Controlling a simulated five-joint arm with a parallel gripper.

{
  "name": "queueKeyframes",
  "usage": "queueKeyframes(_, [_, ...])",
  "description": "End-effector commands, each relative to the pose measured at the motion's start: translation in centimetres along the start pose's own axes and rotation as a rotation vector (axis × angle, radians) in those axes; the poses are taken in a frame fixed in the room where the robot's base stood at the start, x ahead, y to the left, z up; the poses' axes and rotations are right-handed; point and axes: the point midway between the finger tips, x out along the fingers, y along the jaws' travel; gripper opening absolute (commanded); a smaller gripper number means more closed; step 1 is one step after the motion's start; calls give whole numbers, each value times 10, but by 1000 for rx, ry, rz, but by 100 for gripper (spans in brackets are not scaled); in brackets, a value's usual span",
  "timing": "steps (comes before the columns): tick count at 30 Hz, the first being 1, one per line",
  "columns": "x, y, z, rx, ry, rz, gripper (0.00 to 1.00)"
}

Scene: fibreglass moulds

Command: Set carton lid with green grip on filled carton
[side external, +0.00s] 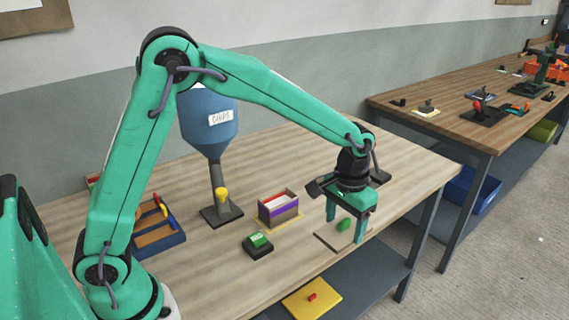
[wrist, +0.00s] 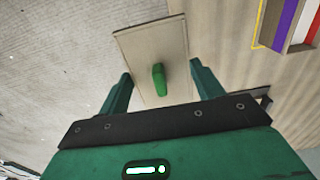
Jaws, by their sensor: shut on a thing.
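The carton lid (side external: 328,241) is a flat beige-grey panel with a green grip (side external: 345,224) on its middle. My gripper (side external: 346,226) is shut on the lid, with one finger at each side and the green grip standing between them. In the wrist view the lid (wrist: 138,48) shows beyond my fingers (wrist: 161,74). Whether it touches the tabletop is hard to tell. The filled carton (side external: 280,212) has a purple band and red and white contents, and stands open-topped to the left of my gripper. Part of it shows at the wrist view's top right (wrist: 285,25).
A yellow outline surrounds the carton's foot. A green block on a black base (side external: 258,245) stands in front of it. A blue hopper (side external: 207,118) and a blue-framed tray (side external: 160,240) are farther left. The table's front edge is near the lid.

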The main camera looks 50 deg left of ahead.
Motion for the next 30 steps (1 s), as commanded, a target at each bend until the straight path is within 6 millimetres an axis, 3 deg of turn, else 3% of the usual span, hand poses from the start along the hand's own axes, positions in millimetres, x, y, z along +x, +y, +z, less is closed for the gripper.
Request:
queueKeyframes(8, [-2,-36,-7,-6,1,0,45])
queueKeyframes(24, [-10,-182,-4,-7,1,0,45])
queueKeyframes(30, [-11,-218,4,-3,0,0,45])
